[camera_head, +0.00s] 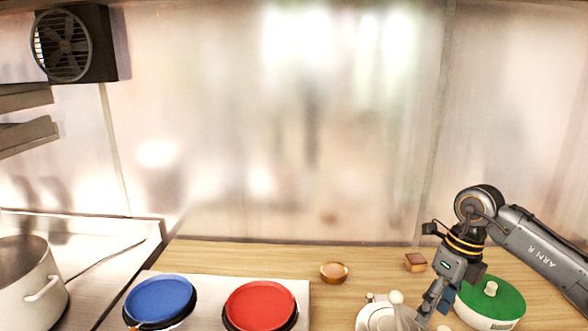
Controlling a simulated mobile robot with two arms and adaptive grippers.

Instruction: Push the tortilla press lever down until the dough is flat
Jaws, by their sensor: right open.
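A pale, rounded metal object (378,317), which looks like the tortilla press, stands at the bottom edge on the wooden counter. Its lower part is cut off by the frame. A small whitish knob or ball (396,297) shows at its top; I cannot tell whether it is the lever's end or dough. My right gripper (431,314) points down just right of the press, open. Its fingertips are near the bottom edge, and I cannot tell whether they touch the press. The dough is not clearly visible. My left gripper is not in view.
A green-topped white pot (490,300) stands close right of my right gripper. A small amber bowl (333,272) and a brown block (415,262) sit behind. Blue (160,299) and red (261,305) round tops are left, then a white pot (28,285). The wall closes the back.

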